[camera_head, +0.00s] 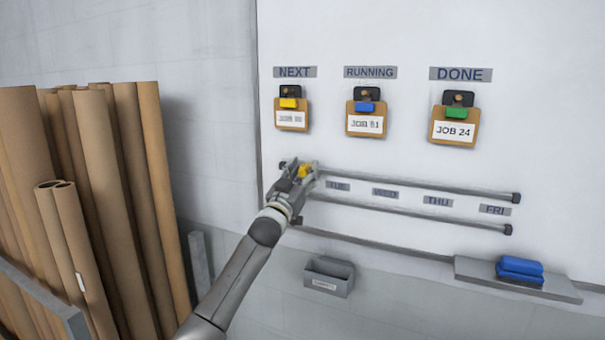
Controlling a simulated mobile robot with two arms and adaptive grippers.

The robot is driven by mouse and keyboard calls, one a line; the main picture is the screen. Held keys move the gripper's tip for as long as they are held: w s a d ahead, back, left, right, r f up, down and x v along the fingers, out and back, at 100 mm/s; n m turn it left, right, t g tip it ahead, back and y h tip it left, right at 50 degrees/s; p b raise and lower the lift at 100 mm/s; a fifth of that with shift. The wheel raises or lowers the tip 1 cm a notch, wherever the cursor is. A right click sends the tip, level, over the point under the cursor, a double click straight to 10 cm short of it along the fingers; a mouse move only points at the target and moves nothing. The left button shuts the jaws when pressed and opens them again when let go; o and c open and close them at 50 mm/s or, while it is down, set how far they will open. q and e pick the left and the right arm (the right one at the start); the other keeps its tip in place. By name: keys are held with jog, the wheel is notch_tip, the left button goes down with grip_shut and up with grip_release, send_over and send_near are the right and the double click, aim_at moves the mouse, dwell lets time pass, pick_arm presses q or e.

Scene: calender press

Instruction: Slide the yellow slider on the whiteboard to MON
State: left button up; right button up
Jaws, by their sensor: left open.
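The whiteboard (400,155) fills the right side of the view. Two parallel dark rails (430,188) run across it, with day labels between them: one that looks like TUE (338,186), then WED (385,193), THU (437,201) and FRI (495,209). No MON label shows; my gripper covers the left end of the rails. The yellow slider (305,171) is at that left end, partly hidden by my left gripper (301,168). The gripper is open, with its fingers around or beside the slider; contact is unclear. My right gripper is not in view.
Clipboards hang above under NEXT (295,72), RUNNING (370,72) and DONE (460,74). A small grey box (330,277) is below the rails. A ledge (470,272) holds blue erasers (520,270). Brown tubes (110,190) stand at left.

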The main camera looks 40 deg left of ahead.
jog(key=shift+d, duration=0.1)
pick_arm(q)
jog(key=v, duration=1.2)
jog(key=shift+r, duration=0.15)
